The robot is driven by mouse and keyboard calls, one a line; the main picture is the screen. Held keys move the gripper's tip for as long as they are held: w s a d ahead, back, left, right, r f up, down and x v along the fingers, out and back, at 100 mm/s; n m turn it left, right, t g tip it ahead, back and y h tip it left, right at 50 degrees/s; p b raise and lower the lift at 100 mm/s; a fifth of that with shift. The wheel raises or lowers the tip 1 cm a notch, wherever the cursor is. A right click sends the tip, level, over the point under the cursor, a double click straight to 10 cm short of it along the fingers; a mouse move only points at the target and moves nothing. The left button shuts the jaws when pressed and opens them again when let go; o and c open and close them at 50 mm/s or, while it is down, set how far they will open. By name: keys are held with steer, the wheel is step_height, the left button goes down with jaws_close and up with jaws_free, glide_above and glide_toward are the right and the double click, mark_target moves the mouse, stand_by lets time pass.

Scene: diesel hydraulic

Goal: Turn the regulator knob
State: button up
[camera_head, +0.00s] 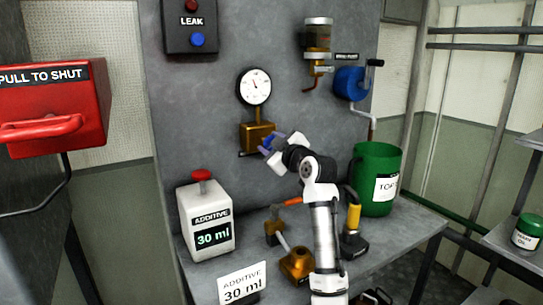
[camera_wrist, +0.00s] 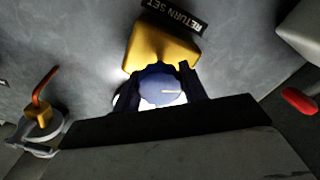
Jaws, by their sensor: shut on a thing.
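The regulator knob is a round blue ribbed knob (camera_wrist: 162,86) with a pale pointer line. It sits on the front of a brass regulator body (camera_head: 257,136), which is mounted on the grey wall panel below a white dial gauge (camera_head: 255,87). The regulator body also shows in the wrist view (camera_wrist: 163,46), with a "RETURN SET" label (camera_wrist: 174,15) beside it. My gripper (camera_head: 268,145) is at the knob. In the wrist view, the dark fingers of my gripper (camera_wrist: 158,88) are shut on the knob, one on each side. The pointer line runs roughly sideways in that view.
A white additive dispenser (camera_head: 207,220) with a red top stands on the bench at left. Brass valve parts (camera_head: 297,264) and a green bin (camera_head: 377,178) also stand there. A red pull-to-shut box (camera_head: 52,107) juts out at far left.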

steer(key=shift+f+n+b, duration=0.1)
steer(key=shift+n+b, duration=1.05)
steer(key=shift+n, duration=0.85)
steer(key=o, duration=1)
steer(key=shift+s, duration=0.1)
steer(key=b+v, duration=0.2)
steer(key=v, duration=1.1)
steer(key=shift+s+d, duration=0.2)
steer(key=shift+s, duration=0.05)
